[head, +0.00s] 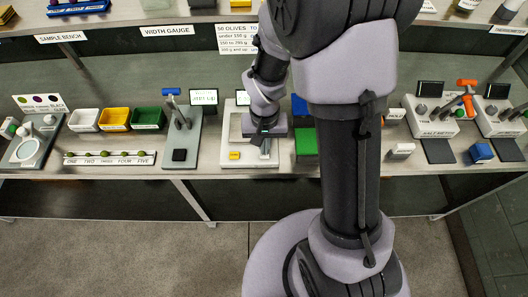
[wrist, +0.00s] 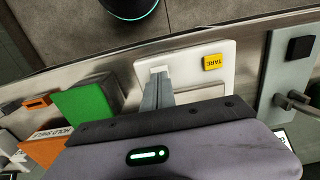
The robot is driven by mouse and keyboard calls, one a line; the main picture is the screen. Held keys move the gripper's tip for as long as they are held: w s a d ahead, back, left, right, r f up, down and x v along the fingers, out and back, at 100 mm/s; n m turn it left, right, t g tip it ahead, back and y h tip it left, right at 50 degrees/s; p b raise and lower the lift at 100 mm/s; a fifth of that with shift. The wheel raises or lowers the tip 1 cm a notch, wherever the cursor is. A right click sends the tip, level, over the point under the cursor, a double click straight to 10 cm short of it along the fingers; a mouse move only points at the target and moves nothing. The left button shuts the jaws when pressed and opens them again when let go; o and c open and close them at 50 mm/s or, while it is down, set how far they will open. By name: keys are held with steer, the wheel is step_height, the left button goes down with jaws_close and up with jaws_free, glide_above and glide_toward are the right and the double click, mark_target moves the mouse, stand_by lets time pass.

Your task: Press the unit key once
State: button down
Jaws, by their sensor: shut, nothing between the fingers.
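The white scale (head: 228,140) stands on the bench, partly hidden behind my arm. Its yellow TARE key (head: 234,155) is at the front left in the head view; this key also shows in the wrist view (wrist: 212,62). A small pale key (wrist: 160,69) lies at the other front corner of the scale in the wrist view; no label on it can be read. My gripper (wrist: 157,80) is shut and empty, pointing down at this pale key, with its fingertips over or against its edge. Whether they touch it I cannot tell. In the head view my gripper (head: 265,152) is over the scale's front right.
The width gauge (head: 180,150) stands on the scale's other side. The bench's front edge is close to the keys. Several coloured bins stand further left.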

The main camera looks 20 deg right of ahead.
stand_by(0.4)
step_height(320, 180, up, 5)
steer(key=p, duration=0.4)
steer(key=shift+r, duration=0.15)
stand_by(0.3)
